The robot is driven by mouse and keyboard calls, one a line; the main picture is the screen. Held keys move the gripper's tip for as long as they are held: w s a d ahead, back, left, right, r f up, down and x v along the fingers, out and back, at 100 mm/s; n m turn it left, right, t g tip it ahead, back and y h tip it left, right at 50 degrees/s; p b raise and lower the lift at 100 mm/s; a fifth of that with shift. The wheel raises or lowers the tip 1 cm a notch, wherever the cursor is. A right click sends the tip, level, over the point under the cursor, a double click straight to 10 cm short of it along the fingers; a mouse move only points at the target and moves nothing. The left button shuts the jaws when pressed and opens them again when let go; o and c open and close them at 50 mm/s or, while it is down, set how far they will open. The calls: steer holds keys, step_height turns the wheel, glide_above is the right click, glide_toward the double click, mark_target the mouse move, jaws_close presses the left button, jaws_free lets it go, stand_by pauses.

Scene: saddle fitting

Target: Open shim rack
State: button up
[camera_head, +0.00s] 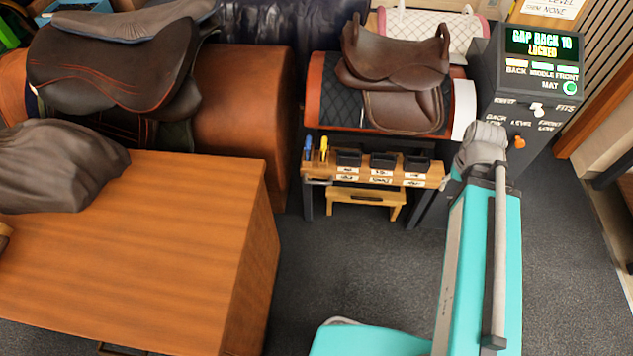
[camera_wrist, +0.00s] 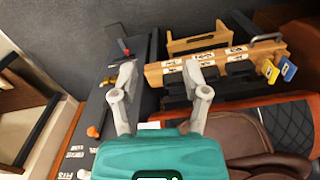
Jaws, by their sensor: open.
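The shim rack (camera_head: 375,168) is a wooden strip with several white labels and black bins, below the front of the saddle stand. A metal bar handle (camera_head: 318,182) is at its left end. In the wrist view the rack (camera_wrist: 222,57) runs across the upper right, and the handle (camera_wrist: 265,38) is at its far right end. My gripper (camera_wrist: 162,75) is open with nothing between its fingers. Its right finger overlaps the rack's left part in that view; I cannot tell whether it touches.
A brown saddle (camera_head: 398,65) sits on the stand. A dark console (camera_head: 535,90) at right reads "GAP BACK 10 LOCKED". Blue and yellow tools (camera_head: 316,148) stand by the handle. A wooden step (camera_head: 365,203) is below. A wooden cabinet (camera_head: 200,210) is at left, with clear floor between.

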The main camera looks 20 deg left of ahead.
steer(key=w+a+f+n+b, duration=0.4)
steer(key=w+a+f+b, duration=0.2)
steer(key=f, duration=0.1)
steer(key=n+t+b, duration=0.2)
steer(key=n+b, duration=1.4)
steer(key=b, duration=0.5)
glide_above(318, 182)
steer(key=s+d, duration=0.1)
steer(key=s, duration=0.1)
step_height(318, 182, down, 20)
steer(key=shift+s+a+r+y, duration=0.2)
steer(key=shift+s+y, duration=0.05)
steer(key=shift+y, duration=0.05)
steer(key=shift+f, duration=0.15)
steer(key=f+b, duration=0.4)
steer(key=w+f+b, duration=0.1)
steer(key=f+b, duration=0.3)
steer(key=f, duration=0.1)
steer(key=w+f+b, duration=0.1)
steer(key=f+b, duration=0.3)
steer(key=b, duration=0.1)
steer(key=shift+w+a+f, duration=0.15)
steer(key=shift+w+a, duration=0.05)
steer(key=shift+a, duration=0.05)
jaws_close()
